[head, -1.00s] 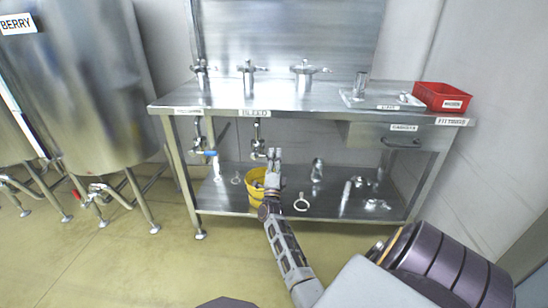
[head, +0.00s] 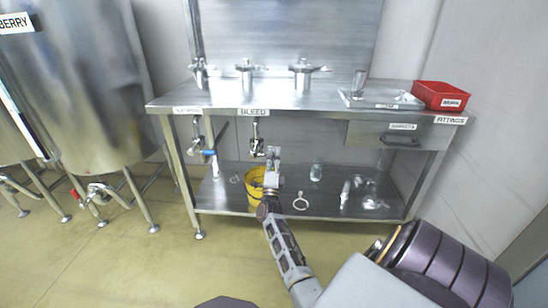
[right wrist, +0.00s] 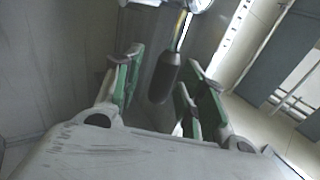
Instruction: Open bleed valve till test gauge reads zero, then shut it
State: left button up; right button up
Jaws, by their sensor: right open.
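The bleed valve (head: 257,143) hangs under the bench's front edge, below the label BLEED (head: 253,112). My right gripper (head: 272,152) is just right of and slightly below it in the head view, open. In the right wrist view, a dark valve handle (right wrist: 165,78) with a metal stem hangs in the gap between the open green-padded fingers (right wrist: 160,80). The fingers are not closed on it; whether either pad touches it I cannot tell. I cannot make out a test gauge or its reading. My left gripper is not in view.
A second valve with a blue handle (head: 208,152) hangs to the left. A yellow bucket (head: 254,186) stands on the lower shelf (head: 330,205), with loose fittings to its right. A red bin (head: 440,96) and a tray (head: 382,100) are on the bench top (head: 225,98).

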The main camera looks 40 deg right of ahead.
jog(key=v, duration=0.7)
jog(key=shift+a, duration=0.2)
jog(key=shift+f, duration=0.15)
dwell(0.5)
